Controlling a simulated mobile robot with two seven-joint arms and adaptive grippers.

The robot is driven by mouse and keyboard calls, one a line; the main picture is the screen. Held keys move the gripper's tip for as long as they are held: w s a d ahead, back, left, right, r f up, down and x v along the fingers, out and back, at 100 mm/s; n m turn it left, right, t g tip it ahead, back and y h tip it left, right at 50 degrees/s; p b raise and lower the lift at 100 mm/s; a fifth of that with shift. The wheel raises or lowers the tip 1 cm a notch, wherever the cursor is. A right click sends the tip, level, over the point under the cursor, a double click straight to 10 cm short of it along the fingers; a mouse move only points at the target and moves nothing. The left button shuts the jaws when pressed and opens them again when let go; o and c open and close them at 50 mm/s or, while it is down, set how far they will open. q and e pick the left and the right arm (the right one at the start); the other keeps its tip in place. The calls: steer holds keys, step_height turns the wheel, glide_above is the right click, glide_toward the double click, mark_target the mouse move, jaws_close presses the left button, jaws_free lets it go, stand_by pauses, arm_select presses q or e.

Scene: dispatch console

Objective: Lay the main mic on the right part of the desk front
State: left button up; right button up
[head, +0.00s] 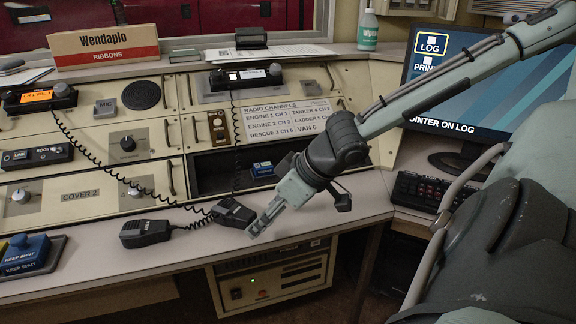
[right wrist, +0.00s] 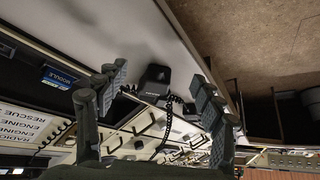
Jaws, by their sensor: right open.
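Two black hand mics lie on the desk front. The right one (head: 233,212) is close to my right gripper, the left one (head: 145,232) is farther left; I cannot read which is the main mic. My right gripper (head: 262,222) is over the desk front, just right of the right mic and apart from it. In the right wrist view my right gripper (right wrist: 158,98) is open and empty, with the near mic (right wrist: 155,78) seen beyond and between its fingers. The pale desk front (head: 310,217) is bare to the gripper's right. My left gripper is not in view.
Coiled cords (head: 93,160) run from two radios (head: 40,97) (head: 246,76) and meet near the mics. An open bay (head: 215,172) holds a blue module (head: 262,169). A blue keep-shut block (head: 25,252) sits at far left.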

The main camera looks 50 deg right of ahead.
steer(key=shift+s+d, duration=0.2)
steer(key=shift+s, duration=0.55)
steer(key=shift+s+d, duration=0.2)
steer(key=shift+s, duration=0.5)
steer(key=shift+s+d, duration=0.2)
steer(key=shift+s, duration=0.55)
